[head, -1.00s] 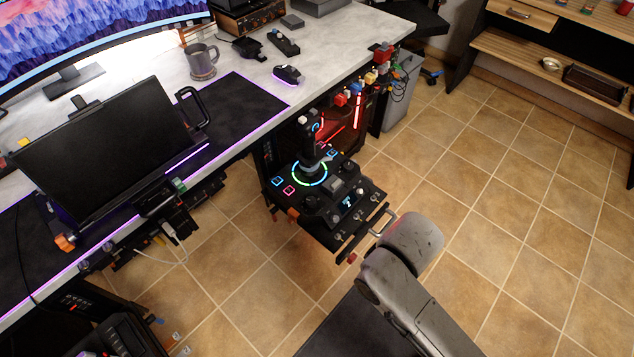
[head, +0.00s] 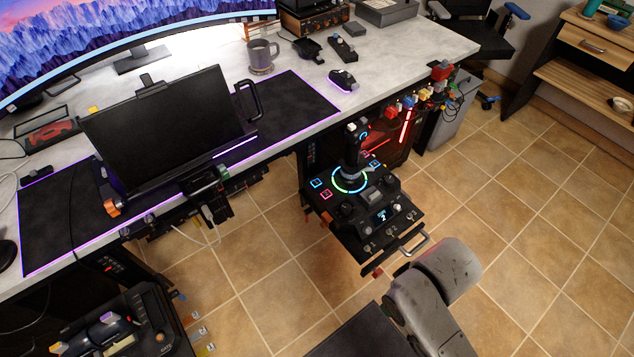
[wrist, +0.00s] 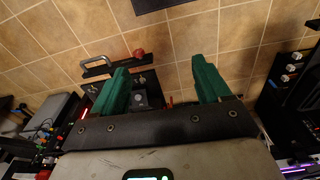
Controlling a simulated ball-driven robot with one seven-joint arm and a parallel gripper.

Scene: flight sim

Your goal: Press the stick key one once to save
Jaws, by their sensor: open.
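The flight stick (head: 356,146) stands upright on a black control panel (head: 350,226) at the desk's front edge, with a lit ring around its base. Small lit square keys surround it, including a cyan key (head: 316,183) and a pink key (head: 326,195). I cannot read which one is key one. In the wrist view, my gripper (wrist: 160,66) has two green fingers spread wide with nothing between them. Part of the panel, with its handle (wrist: 95,62) and red knob (wrist: 138,53), shows behind the left finger. My gripper's fingers are not visible in the head view.
A black tablet screen (head: 158,130), a mug (head: 262,56) and a lit mouse (head: 343,80) are on the desk. Another black control unit (head: 120,325) is at lower left. Open tiled floor (head: 540,240) lies to the right. A grey bin (head: 448,108) stands beyond the panel.

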